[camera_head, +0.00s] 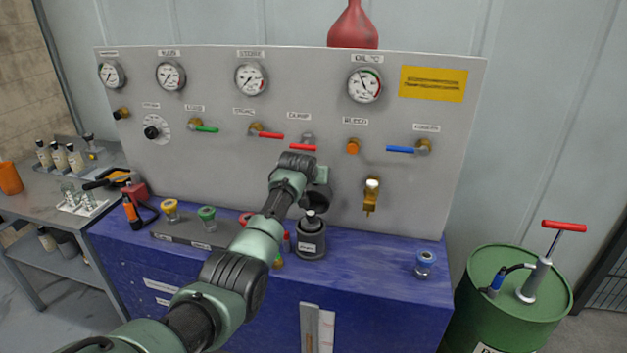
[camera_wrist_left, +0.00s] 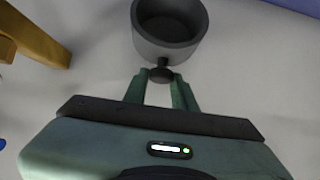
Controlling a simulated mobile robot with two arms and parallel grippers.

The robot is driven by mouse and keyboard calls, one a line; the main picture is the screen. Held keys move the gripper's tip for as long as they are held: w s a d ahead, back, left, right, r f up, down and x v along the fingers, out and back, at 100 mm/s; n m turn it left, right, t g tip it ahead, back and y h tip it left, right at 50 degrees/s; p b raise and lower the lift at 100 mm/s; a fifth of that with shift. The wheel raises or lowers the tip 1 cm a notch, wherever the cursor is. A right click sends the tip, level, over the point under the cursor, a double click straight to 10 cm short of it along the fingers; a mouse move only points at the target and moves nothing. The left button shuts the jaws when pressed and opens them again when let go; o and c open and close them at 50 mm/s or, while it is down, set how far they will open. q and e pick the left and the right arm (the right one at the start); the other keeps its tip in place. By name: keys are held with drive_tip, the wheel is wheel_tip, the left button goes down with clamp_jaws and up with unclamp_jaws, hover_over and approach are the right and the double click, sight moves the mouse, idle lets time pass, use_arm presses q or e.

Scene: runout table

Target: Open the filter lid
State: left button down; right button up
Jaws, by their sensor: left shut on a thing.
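My left gripper (camera_wrist_left: 159,88) is shut on a small dark knob (camera_wrist_left: 160,74) in the left wrist view. The knob touches or joins the wall of a dark grey round cup (camera_wrist_left: 147,46), whose hollow inside faces the wrist camera. I cannot tell whether this cup is the filter lid or the filter body. In the head view my left gripper (camera_head: 306,175) is in front of the panel, and the dark cup (camera_head: 317,203) shows just below it, partly covered. The fingertips are hidden there. My right gripper is not in view.
A dark jar (camera_head: 311,243) stands on the blue bench (camera_head: 370,285) just below the gripper. A brass tap (camera_head: 371,195) is close on the right. Red-handled valves (camera_head: 303,147) sit above.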

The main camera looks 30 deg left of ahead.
use_arm(q)
drive_tip(key=shift+w+a+r, duration=0.2)
drive_tip(key=shift+w+r, duration=0.3)
drive_tip(key=shift+w, duration=0.1)
drive_tip(key=c, duration=1.2)
unclamp_jaws()
drive_tip(key=shift+o, duration=0.2)
drive_tip(key=shift+f, duration=0.25)
drive_tip(key=shift+s+d, duration=0.1)
drive_tip(key=shift+s, duration=0.1)
drive_tip(key=b+v, duration=0.1)
drive_tip(key=v, duration=0.6)
drive_tip(key=shift+s+r, duration=0.2)
drive_tip(key=shift+r, duration=0.2)
